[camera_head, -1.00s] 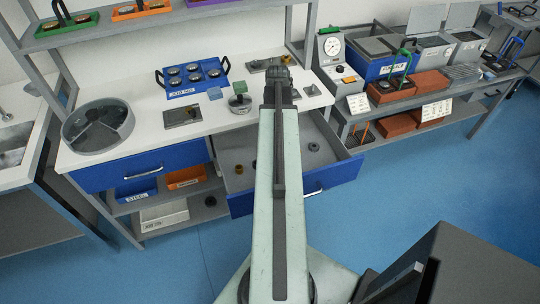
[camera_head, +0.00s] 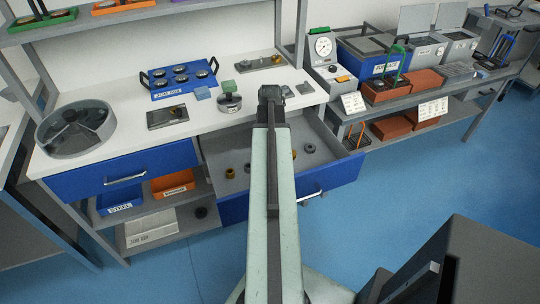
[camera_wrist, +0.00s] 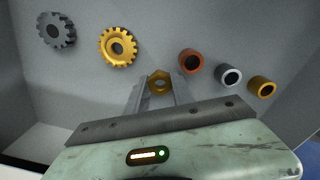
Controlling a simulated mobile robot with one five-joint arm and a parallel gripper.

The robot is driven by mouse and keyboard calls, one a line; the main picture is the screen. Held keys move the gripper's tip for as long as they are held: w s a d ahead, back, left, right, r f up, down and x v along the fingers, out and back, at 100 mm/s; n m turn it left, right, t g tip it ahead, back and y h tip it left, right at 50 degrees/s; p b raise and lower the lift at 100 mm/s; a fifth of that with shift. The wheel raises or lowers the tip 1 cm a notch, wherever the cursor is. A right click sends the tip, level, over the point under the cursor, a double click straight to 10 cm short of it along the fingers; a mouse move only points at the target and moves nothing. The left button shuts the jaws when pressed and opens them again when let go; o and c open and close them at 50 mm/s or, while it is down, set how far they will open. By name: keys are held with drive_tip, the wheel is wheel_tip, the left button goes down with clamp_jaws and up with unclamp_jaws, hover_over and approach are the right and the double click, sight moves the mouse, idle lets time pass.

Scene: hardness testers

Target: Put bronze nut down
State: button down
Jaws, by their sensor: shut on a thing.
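The bronze nut (camera_wrist: 160,80) is a hexagonal, gold-brown ring with a dark hole, held between the two finger tips of my gripper (camera_wrist: 159,90) in the wrist view. The gripper is shut on it, over the grey floor of the open drawer. I cannot tell the height of the nut above that floor. In the head view my arm reaches over the open blue-fronted drawer (camera_head: 232,208); the fingers and the nut are hidden there.
In the wrist view a grey gear (camera_wrist: 56,31) and a gold gear (camera_wrist: 118,47) lie left of the nut. A copper ring (camera_wrist: 191,62), a grey ring (camera_wrist: 229,75) and a gold ring (camera_wrist: 261,87) lie right. The white worktop (camera_head: 100,140) stands above the drawer.

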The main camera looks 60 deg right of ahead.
drive_tip(key=shift+f+b, duration=0.4)
drive_tip(key=shift+f, duration=0.3)
drive_tip(key=c, duration=1.4)
unclamp_jaws()
drive_tip(key=shift+o, duration=0.2)
drive_tip(key=shift+r, duration=0.1)
wheel_tip(320, 180, up, 13)
drive_tip(key=p, duration=1.3)
